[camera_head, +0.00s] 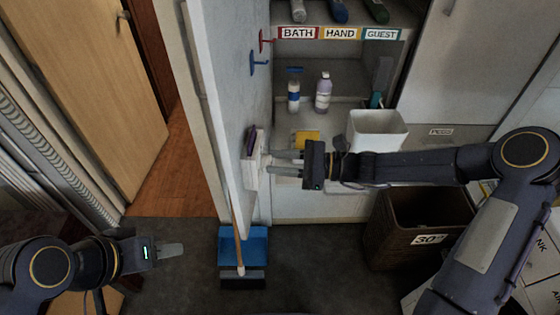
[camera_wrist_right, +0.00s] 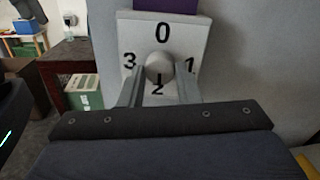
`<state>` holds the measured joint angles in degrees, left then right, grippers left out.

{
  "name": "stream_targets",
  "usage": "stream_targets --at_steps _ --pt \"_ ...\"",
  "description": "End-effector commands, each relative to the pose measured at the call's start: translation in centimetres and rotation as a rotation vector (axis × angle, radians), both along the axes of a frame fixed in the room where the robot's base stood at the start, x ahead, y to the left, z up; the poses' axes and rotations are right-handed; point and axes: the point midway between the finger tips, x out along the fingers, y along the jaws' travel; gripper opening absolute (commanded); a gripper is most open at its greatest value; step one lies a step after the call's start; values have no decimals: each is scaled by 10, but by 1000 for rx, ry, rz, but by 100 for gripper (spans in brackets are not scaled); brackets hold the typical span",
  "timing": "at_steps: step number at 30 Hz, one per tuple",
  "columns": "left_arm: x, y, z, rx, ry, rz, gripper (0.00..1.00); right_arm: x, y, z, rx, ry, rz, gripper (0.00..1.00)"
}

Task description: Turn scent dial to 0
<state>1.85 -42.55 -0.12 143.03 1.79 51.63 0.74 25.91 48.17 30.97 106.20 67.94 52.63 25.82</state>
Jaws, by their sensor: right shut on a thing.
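The scent dial is a round grey knob (camera_wrist_right: 158,66) on a pale square plate (camera_wrist_right: 135,37) fixed to the wall. The plate reads 0 at the top, 1 at right, 2 at the bottom and 3 at left. A small dark mark shows at the knob's lower side, toward the 2. In the head view the plate (camera_head: 250,178) is seen edge-on. My right gripper (camera_head: 270,162) reaches it from the right, its two fingers shut on the knob from both sides. My left gripper (camera_head: 178,249) hangs low at left, away from the dial; its finger gap is hidden.
A purple item (camera_wrist_right: 165,5) sits on top of the plate. A white bin (camera_head: 377,132) and bottles (camera_head: 323,92) stand on the shelves behind my right arm. A dark basket (camera_head: 410,225) and a blue dustpan (camera_head: 257,248) with a broom stand below.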

Motion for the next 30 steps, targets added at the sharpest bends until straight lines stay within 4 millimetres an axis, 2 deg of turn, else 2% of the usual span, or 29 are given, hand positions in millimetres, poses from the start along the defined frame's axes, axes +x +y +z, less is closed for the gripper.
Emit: stream_targets --at_steps 11,30 --pt "0 0 -30 0 0 0 36 0 0 -5 -24 -171 -1 7" --pt "0 0 -126 0 0 0 36 -1 0 -7 -108 -768 1 7"
